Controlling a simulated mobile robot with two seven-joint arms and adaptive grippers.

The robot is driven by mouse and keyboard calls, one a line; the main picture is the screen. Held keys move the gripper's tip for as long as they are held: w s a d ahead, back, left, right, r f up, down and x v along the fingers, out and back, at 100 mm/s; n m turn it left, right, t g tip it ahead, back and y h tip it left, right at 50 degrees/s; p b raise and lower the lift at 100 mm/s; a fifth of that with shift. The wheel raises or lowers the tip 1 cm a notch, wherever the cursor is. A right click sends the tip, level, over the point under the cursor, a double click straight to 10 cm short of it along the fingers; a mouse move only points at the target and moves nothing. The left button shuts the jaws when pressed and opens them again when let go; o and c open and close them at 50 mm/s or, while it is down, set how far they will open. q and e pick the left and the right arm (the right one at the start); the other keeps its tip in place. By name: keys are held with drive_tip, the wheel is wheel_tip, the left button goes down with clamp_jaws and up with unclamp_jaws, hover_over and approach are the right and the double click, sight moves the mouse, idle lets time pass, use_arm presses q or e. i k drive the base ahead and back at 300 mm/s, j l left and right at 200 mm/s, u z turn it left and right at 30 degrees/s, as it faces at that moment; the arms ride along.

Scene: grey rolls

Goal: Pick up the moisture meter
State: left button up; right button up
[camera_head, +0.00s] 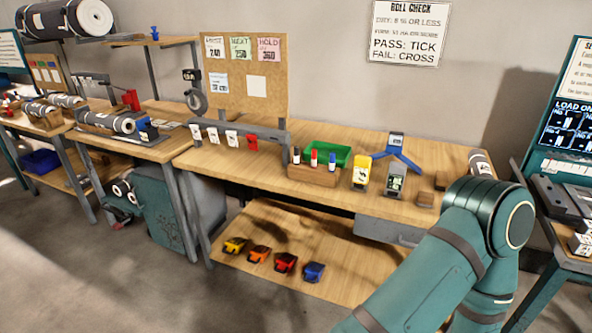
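Two small handheld devices stand upright on the middle workbench (250,161): a yellow one (361,173) and a grey one (395,182) with a display-like face. A blue splayed stand (402,160) behind them carries a small pale device (396,139). I cannot tell for sure which of these is the moisture meter. Nothing holds any of them. A teal arm of mine comes in from the bottom right, its bend in front of the bench's right end. Neither gripper is in view.
Left of the devices are a wooden block (312,175) with markers and a green tray (326,152). Small brown blocks (425,199) and a roll (480,163) lie at right. Several coloured items sit on the lower shelf (330,245). The bench's front left is clear.

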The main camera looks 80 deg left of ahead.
sight(361, 164)
drive_tip(key=u, duration=1.6)
drive_tip(key=i+u, duration=0.1)
drive_tip(key=u, duration=0.35)
